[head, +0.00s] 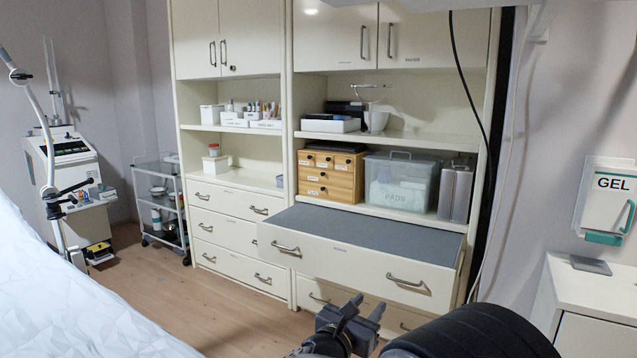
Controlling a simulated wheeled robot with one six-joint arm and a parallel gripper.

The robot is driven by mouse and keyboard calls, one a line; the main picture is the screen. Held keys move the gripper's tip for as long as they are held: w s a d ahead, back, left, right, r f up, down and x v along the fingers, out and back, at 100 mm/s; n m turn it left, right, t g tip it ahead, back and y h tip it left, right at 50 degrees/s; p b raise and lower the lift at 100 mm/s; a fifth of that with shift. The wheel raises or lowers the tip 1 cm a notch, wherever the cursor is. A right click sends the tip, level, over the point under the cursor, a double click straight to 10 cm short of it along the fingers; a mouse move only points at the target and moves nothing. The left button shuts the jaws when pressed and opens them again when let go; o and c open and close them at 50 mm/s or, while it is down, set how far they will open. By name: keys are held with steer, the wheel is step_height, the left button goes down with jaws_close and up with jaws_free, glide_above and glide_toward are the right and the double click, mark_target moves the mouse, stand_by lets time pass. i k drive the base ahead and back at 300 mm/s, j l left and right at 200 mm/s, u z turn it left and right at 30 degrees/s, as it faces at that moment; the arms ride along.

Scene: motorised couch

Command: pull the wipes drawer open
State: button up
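A wide cream drawer (352,265) in the right-hand cabinet stands pulled out, with a flat grey surface (372,228) showing behind its front. Its front has two metal bar handles, the left handle (286,248) and the right handle (406,281). A small label sits between them, too small to read, so I cannot tell whether this is the wipes drawer. Below it is another cream drawer (325,290), partly hidden by the upper one and by my arm. My gripper (365,308) is at the bottom centre, in front of the drawers; its fingers are apart and appear empty.
The left cabinet has several closed drawers (228,232). A wooden drawer box (331,176) and a clear bin (404,182) stand on the shelf above. The white couch (70,300) fills the lower left; a white side cabinet (592,310) is at right. Floor (190,300) between is clear.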

mark_target(332, 177)
steer(key=i+j, duration=0.2)
steer(key=i, duration=1.45)
steer(key=i+j+u, duration=0.1)
steer(key=i, duration=1.6)
steer(key=j, duration=0.1)
